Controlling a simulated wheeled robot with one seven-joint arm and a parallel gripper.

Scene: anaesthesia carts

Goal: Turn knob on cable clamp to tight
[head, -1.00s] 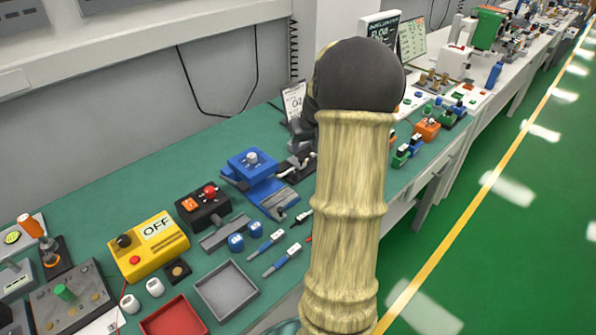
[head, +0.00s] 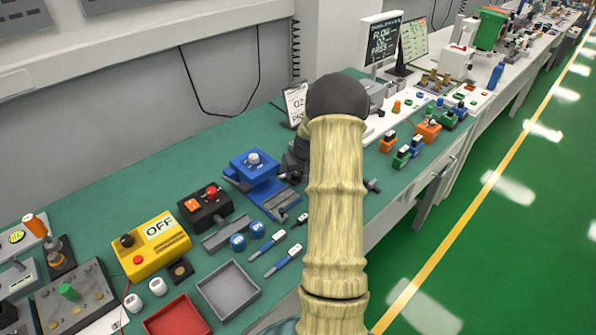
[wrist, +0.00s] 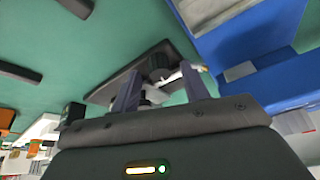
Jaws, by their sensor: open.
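In the wrist view a dark, flat-based device, which looks like the cable clamp (wrist: 104,92), lies on the green bench top. A dark rounded knob (wrist: 158,62) and a pale part of it show between the fingers. My gripper (wrist: 163,78) is open, one finger on each side of this part. I cannot tell whether the fingers touch the knob. In the head view my arm hides the gripper's fingertips and most of the clamp. The knob's marking and setting are not readable.
A blue fixture (head: 254,168) with a grey knob stands just left of the clamp, close to my gripper in the wrist view (wrist: 255,55). Farther left are a black box with a red button (head: 207,205) and a yellow OFF box (head: 152,246). A sign (head: 296,101) stands behind.

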